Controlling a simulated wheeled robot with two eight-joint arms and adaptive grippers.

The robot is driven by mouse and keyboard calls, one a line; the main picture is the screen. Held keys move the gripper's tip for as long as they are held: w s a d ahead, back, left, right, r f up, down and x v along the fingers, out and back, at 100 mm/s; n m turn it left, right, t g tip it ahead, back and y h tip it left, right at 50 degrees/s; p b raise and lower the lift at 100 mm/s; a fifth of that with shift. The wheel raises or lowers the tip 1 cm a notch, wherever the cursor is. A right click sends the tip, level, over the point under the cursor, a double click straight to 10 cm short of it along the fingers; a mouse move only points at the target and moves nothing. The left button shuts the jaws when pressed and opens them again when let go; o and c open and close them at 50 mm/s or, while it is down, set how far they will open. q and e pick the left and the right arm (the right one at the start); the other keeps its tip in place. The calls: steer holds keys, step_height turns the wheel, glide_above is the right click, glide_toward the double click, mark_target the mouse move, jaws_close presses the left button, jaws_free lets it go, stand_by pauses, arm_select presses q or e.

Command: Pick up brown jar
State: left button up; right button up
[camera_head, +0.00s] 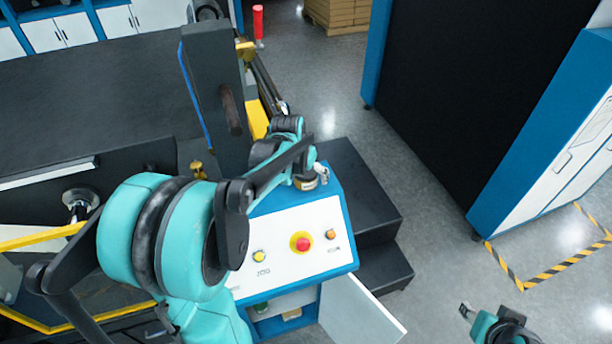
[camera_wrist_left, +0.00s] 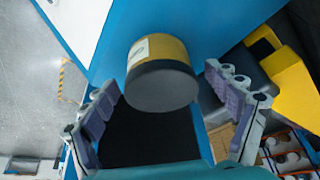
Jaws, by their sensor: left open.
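The brown jar (camera_wrist_left: 178,50) stands on the blue-edged control console and has a dark grey lid and a pale label. In the head view the jar (camera_head: 305,185) is small and partly covered by my left gripper (camera_head: 317,174), which is over the console's back corner. In the left wrist view the open fingers of my left gripper (camera_wrist_left: 162,84) are spread on either side of the jar, with a visible gap on each side. My right gripper (camera_head: 467,311) is low at the bottom right, far from the jar; its jaw opening is unclear.
The console's white panel (camera_head: 283,222) carries a red stop button (camera_head: 303,243) and smaller buttons. A white door (camera_head: 362,312) hangs open below. Dark steps (camera_head: 365,205) stand to the right. A dark upright machine post (camera_head: 212,95) rises behind my left arm. Open floor lies further right.

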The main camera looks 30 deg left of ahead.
arm_select(q)
steer(key=shift+w, duration=0.1)
steer(key=c, duration=1.5)
steer(key=shift+o, duration=0.2)
